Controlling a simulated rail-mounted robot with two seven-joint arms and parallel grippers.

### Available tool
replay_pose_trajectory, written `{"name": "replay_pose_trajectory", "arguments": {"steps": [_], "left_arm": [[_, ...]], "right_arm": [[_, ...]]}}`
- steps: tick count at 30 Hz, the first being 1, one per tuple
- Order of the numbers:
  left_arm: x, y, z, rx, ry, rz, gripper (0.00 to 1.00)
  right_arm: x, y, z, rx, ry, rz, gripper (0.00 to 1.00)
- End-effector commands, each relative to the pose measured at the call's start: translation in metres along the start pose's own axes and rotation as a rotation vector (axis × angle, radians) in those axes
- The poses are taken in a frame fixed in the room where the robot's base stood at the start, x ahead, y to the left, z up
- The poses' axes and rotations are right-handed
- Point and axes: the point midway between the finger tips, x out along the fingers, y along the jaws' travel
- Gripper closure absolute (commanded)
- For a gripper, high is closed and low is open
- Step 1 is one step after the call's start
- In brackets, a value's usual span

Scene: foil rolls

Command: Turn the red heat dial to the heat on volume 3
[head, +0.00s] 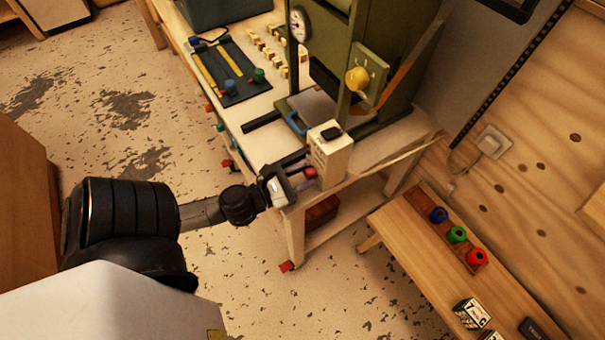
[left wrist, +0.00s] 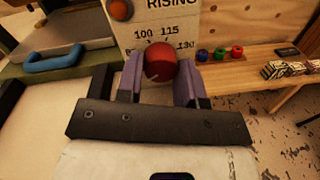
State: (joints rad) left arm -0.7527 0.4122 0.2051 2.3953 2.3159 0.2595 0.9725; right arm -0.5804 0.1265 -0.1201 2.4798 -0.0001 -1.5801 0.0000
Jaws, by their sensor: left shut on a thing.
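The red heat dial (head: 311,173) sits on the front of a cream control box (head: 337,158) at the corner of the workbench. In the left wrist view the dial (left wrist: 161,62) lies between the two purple fingers of my left gripper (left wrist: 161,82), which is shut on it. The box face (left wrist: 150,30) there shows the word "RISING" and the numbers 100, 115 and 130, the last partly covered. An orange round lamp (left wrist: 121,10) is above left of the dial. The dial's pointer is not clear. In the head view my left gripper (head: 303,180) reaches the dial from the left. My right gripper is not in view.
A green press with a yellow knob (head: 358,78) stands behind the box. A blue handle (left wrist: 55,57) is left of it. A low wooden bench (head: 420,245) at right carries blue, green and red rolls and small boxes. The floor between is open.

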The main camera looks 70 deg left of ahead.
Motion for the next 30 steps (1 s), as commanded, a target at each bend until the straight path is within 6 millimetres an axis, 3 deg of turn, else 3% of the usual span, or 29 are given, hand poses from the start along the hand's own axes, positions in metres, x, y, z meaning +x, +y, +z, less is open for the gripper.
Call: {"name": "replay_pose_trajectory", "arguments": {"steps": [8,30], "left_arm": [[0.000,0.002,0.006,0.161,0.015,-0.003,0.89],[0.000,0.002,0.007,0.860,0.063,-0.018,0.89]], "right_arm": [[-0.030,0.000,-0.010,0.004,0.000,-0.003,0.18],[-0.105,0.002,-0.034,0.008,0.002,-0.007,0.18]]}}
